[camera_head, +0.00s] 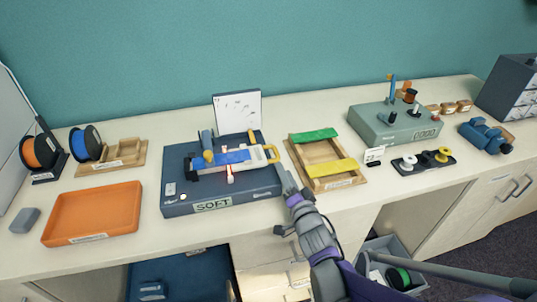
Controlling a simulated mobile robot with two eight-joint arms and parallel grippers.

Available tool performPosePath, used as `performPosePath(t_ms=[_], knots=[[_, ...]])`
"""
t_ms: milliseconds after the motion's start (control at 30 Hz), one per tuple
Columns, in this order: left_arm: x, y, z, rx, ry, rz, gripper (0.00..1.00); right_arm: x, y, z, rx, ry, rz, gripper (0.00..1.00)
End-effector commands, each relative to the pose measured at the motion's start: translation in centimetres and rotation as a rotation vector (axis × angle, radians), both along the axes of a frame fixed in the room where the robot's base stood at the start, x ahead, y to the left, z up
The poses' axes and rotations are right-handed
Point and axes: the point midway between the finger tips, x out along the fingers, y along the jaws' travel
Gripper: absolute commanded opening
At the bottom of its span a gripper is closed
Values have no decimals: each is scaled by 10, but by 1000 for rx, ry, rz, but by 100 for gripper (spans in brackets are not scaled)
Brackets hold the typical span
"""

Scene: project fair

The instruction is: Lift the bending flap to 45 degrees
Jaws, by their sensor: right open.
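The bending device is a dark blue box (176,208) with a "SOFT" label on its front, left of centre on the counter. A flap-like white and yellow frame (258,153) lies nearly flat across its top, with a yellow loop at its right end. A blue strip (234,157) lies on it, and a small white and red piece (230,176) stands at its front. I cannot read the flap's exact angle. My left gripper is out of view.
A wooden tray (295,162) with green and yellow strips stands close right of my right gripper. An orange tray (55,215) is at the left. A grey-green device (375,128) stands at the back right. A white card (237,108) stands behind the bending device.

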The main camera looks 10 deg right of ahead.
Motion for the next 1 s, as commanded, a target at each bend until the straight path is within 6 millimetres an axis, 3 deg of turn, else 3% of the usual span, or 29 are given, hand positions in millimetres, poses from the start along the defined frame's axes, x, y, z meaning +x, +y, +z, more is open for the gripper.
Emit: performPosePath(t_ms=[300, 500, 933, 1000], knots=[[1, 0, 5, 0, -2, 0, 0, 59, 4, 1, -1, 1, 0, 48], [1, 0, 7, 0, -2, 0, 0, 87, 5, 1, -2, 2, -1, 48], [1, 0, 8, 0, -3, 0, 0, 98, 6, 1, -2, 2, -2, 48], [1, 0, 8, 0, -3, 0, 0, 98, 6, 1, -2, 2, -2, 38]])
